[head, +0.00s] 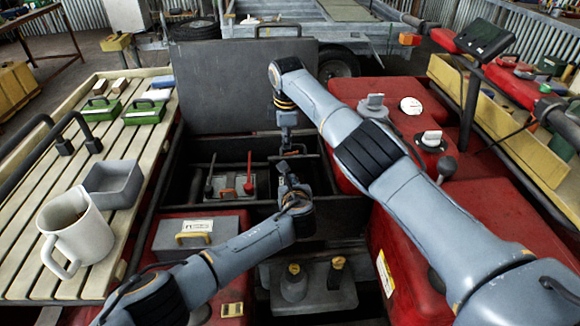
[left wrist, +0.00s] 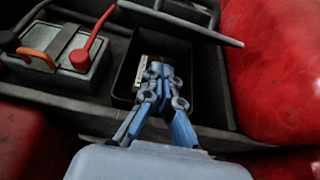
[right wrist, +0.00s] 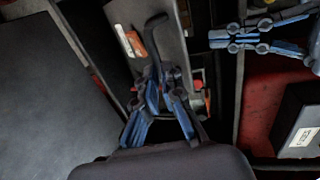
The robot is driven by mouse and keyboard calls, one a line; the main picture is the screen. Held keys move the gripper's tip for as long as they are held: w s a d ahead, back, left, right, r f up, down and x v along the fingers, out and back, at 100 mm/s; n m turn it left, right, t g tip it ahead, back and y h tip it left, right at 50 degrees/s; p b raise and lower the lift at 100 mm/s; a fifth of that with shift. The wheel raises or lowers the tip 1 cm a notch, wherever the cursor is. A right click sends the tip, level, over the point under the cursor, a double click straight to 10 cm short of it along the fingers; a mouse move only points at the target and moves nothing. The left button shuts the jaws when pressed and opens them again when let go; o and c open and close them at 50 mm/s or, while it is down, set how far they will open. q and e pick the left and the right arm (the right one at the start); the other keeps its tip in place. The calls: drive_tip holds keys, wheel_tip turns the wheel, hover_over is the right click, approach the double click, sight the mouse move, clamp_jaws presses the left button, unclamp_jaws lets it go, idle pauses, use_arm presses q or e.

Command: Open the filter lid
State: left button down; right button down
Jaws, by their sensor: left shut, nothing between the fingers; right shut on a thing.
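A grey lid with an orange label (right wrist: 150,40) and a dark bar handle (right wrist: 157,22) shows in the right wrist view. It appears to be the filter lid. My right gripper (right wrist: 160,80) is shut on the handle. In the head view my right gripper (head: 287,145) is at the back of the engine bay, and the lid is mostly hidden by it. My left gripper (head: 292,180) is shut and empty, just in front of and below it. In the left wrist view its fingertips (left wrist: 162,72) are above an open dark box (left wrist: 122,85) with something pale inside.
A battery (head: 233,187) with red and dark levers stands left of the grippers. A grey labelled box (head: 195,238) is at front left. Red tank panels (head: 435,185) lie right, and a slatted rack (head: 125,220) with a mug (head: 78,232) lies left. A raised grey panel (head: 225,90) stands behind.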

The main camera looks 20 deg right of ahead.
use_arm(q)
drive_tip(key=shift+w+d+r, duration=0.15)
drive_tip(key=shift+w+r, duration=0.55)
drive_tip(key=shift+r, duration=0.05)
drive_tip(key=shift+w+d+r, duration=0.1)
drive_tip(key=shift+w+r, duration=0.55)
drive_tip(key=shift+r, duration=0.05)
drive_tip(key=shift+r, duration=0.1)
